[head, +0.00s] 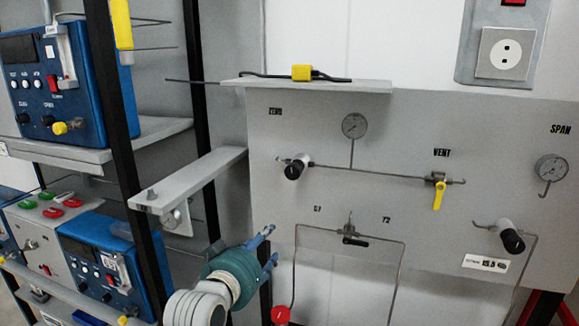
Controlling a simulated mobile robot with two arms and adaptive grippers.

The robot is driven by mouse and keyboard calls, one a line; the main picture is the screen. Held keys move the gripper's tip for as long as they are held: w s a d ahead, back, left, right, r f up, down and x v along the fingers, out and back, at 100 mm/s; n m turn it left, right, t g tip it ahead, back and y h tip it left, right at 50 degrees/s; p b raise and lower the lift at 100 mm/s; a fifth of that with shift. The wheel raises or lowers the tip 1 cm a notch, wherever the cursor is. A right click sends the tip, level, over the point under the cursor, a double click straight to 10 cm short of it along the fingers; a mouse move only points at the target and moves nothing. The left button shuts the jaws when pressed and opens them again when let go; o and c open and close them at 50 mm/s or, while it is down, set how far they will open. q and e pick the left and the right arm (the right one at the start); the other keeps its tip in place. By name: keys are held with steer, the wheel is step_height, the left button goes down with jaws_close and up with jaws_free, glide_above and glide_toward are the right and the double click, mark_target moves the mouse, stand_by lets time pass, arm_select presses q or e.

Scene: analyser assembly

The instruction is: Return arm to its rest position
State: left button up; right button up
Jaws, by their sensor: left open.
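My left arm comes in from the bottom, with a white wrist and a teal body. Its gripper (269,247) has two blue fingers spread apart, pointing up and to the right. Nothing shows between the fingers. In the picture it lies in front of the lower left edge of the grey panel (330,210), above a red knob (280,315). Whether the fingers touch the panel cannot be told. My right gripper is not in view.
A rack with black posts (140,200) and blue analysers (60,75) stands at left. A grey bracket (195,180) juts out above my gripper. The panel bears gauges (354,125), thin pipes, a yellow vent valve (439,195) and black knobs (512,241).

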arm_select(q)
steer(key=s+a+f+g+y, duration=0.2)
steer(key=s+a+f+g, duration=0.25)
steer(key=s+f, duration=0.8)
steer(key=s+a+f+g+y, duration=0.1)
steer(key=s+a+f+g, duration=0.3)
steer(key=s+f, duration=0.85)
steer(key=s+a+f+m+g+y, duration=0.1)
steer(key=s+a+f, duration=0.2)
steer(key=s, duration=0.4)
steer(key=s+a+f+g, duration=0.2)
steer(key=s, duration=0.6)
step_height(320, 180, down, 31)
steer(key=s+b, duration=0.1)
steer(key=b, duration=0.6)
steer(key=s+a+f+g+b, duration=0.1)
steer(key=s+f+b, duration=0.2)
steer(key=s+f, duration=0.5)
steer(key=s+a+f+g+b, duration=0.1)
steer(key=s+a+f+b, duration=0.1)
steer(key=s+f, duration=0.7)
step_height(320, 180, down, 7)
steer(key=shift+s+r+b, duration=0.1)
steer(key=shift+s+b, duration=0.2)
steer(key=shift+b, duration=0.1)
